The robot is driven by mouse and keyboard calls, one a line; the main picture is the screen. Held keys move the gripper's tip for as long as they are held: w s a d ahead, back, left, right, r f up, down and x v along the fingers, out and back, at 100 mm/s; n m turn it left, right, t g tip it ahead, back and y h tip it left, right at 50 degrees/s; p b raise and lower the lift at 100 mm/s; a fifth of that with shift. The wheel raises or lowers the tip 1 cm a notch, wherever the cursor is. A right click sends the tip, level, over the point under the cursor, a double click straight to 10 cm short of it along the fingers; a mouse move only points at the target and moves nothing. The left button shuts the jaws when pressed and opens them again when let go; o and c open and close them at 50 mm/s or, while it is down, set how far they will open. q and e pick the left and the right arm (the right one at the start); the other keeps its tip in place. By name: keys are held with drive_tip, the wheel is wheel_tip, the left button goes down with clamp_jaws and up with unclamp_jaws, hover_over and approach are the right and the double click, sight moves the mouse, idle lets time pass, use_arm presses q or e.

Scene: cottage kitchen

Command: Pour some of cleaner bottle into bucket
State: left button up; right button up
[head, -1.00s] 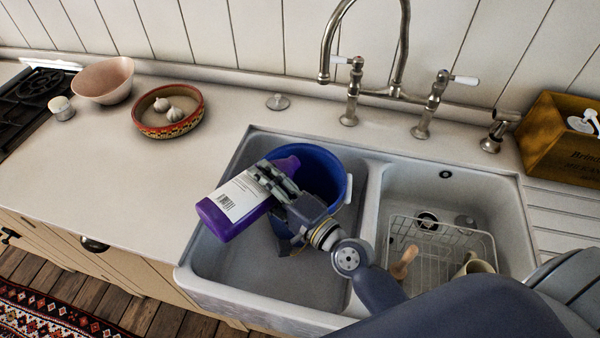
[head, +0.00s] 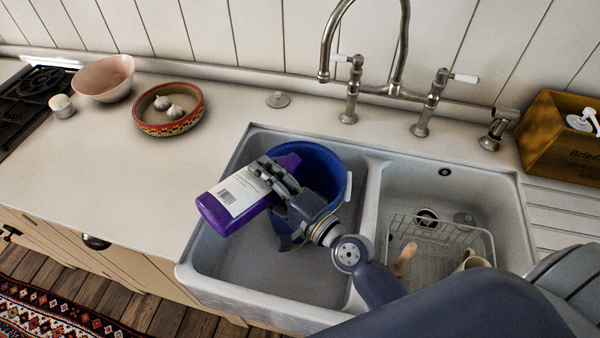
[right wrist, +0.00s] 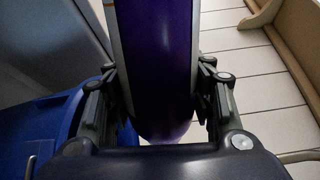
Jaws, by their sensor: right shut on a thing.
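The purple cleaner bottle (head: 236,194) with a white label is held tilted well over in the head view, its neck end toward the upper right over the bucket's left side. My right gripper (head: 278,178) is shut around the bottle. In the right wrist view the bottle (right wrist: 157,60) stands between the two fingers (right wrist: 157,100). The blue bucket (head: 335,174) stands in the left sink basin, partly behind the gripper; its blue side also shows in the right wrist view (right wrist: 38,130). The bottle's mouth and any liquid cannot be made out. My left gripper is not in view.
The right basin holds a wire rack (head: 440,245) with a brush and a cup. A tall tap (head: 397,60) rises behind the sink. A patterned bowl with garlic (head: 168,127) and a pink bowl (head: 104,78) stand on the left counter. A wooden box (head: 560,135) stands at right.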

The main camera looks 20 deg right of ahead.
drive_tip(key=shift+f, duration=0.1)
drive_tip(key=shift+r+m+p, duration=0.3)
drive_tip(key=shift+r+p, duration=0.05)
idle(0.4)
wheel_tip(320, 180, down, 3)
drive_tip(key=n+b, duration=0.2)
drive_tip(key=b, duration=0.1)
drive_tip(key=shift+a+r, duration=0.1)
drive_tip(key=shift+r, duration=0.1)
wheel_tip(320, 180, up, 3)
drive_tip(key=shift+f+n+p, duration=0.1)
drive_tip(key=shift+n+p, duration=0.65)
drive_tip(key=shift+n, duration=0.15)
drive_tip(key=shift+f+n+b, duration=0.2)
drive_tip(key=shift+n+b, duration=0.1)
